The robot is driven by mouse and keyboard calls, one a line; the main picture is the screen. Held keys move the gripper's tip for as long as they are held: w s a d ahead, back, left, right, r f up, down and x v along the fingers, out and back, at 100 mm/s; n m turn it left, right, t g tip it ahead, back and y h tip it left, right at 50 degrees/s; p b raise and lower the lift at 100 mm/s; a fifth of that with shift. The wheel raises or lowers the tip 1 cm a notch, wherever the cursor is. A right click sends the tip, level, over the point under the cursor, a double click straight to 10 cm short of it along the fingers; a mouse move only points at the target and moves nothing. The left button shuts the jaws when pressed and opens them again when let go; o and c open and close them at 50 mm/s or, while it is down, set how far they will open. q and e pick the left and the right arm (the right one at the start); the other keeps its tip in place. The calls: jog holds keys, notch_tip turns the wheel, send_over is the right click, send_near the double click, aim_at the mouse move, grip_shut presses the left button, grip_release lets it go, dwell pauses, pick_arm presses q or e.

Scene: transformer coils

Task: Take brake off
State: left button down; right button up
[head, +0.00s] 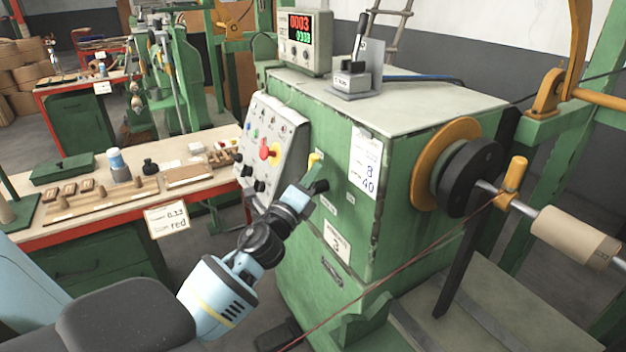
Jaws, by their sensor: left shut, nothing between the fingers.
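The green winding machine (395,110) stands in the middle of the head view. A small yellow knob or handle (313,160) shows on its front face, right of the sloped control panel (268,143). My left gripper (318,187) is shut and empty, just below the yellow part in the picture; I cannot tell whether they touch. The panel carries a red knob on yellow (268,153) and several small buttons. A lever with a black handle (361,38) stands on a grey base on the machine's top. No part is visibly marked as the brake. My right gripper is out of view.
A counter display (304,38) stands on the machine. At right are a black-and-orange disc (448,165), a shaft with a tan coil form (575,237) and a thin reddish wire (410,262). A bench (110,205) with small parts stands at left.

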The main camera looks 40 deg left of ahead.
pick_arm(q)
jog(key=shift+w+a+r, duration=0.15)
jog(key=shift+a+r, duration=0.05)
jog(key=shift+a, duration=0.2)
jog(key=shift+w+a+r, duration=0.15)
jog(key=shift+a, duration=0.2)
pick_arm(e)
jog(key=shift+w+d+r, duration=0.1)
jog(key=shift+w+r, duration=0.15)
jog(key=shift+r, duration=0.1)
pick_arm(q)
jog(key=shift+a+r, duration=0.15)
jog(key=shift+r, duration=0.05)
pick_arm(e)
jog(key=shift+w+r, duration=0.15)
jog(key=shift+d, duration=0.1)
